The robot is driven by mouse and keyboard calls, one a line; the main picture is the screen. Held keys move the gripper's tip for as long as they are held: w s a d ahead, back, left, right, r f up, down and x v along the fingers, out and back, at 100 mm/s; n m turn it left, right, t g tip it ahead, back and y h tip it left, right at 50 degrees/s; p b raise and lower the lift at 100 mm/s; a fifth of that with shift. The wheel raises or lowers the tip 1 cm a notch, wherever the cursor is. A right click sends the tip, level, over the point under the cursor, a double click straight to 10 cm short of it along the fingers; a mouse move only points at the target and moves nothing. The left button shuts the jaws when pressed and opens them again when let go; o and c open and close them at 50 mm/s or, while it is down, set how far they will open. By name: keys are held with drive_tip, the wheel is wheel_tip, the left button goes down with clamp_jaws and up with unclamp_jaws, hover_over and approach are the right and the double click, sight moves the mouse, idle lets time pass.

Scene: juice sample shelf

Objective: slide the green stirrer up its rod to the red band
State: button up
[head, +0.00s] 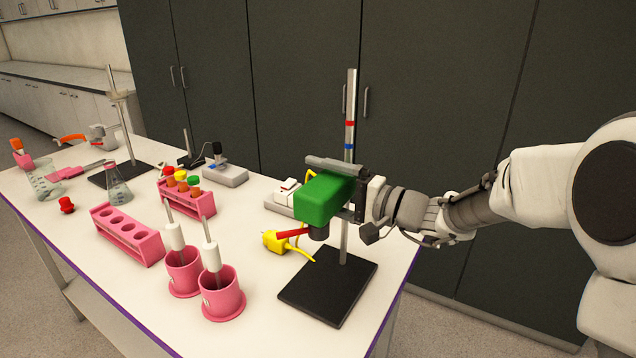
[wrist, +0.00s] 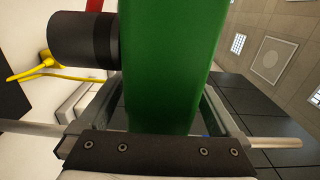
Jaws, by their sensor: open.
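The green stirrer (head: 322,198) is a box with a dark cylinder under it, on an upright metal rod (head: 351,93) with a black base (head: 327,285). A red band (head: 350,123) circles the rod well above the stirrer. A blue band (head: 349,146) lies between them, just above my gripper. My gripper (head: 335,190) reaches in from the right, open, with one finger above the stirrer and one below. In the wrist view the stirrer (wrist: 165,65) stands between the spread fingers (wrist: 155,112). Whether either finger touches it I cannot tell. The stirrer's clamp on the rod is hidden.
A yellow object (head: 275,241) and a red bar (head: 291,233) are beside the stirrer's lower end. Two pink cups (head: 222,300) stand to the left, near pink racks (head: 127,236). A white device (head: 284,198) is behind. Dark cabinets (head: 440,110) back the bench.

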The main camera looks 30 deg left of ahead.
drive_tip(key=shift+a, duration=0.3)
clamp_jaws()
idle(0.4)
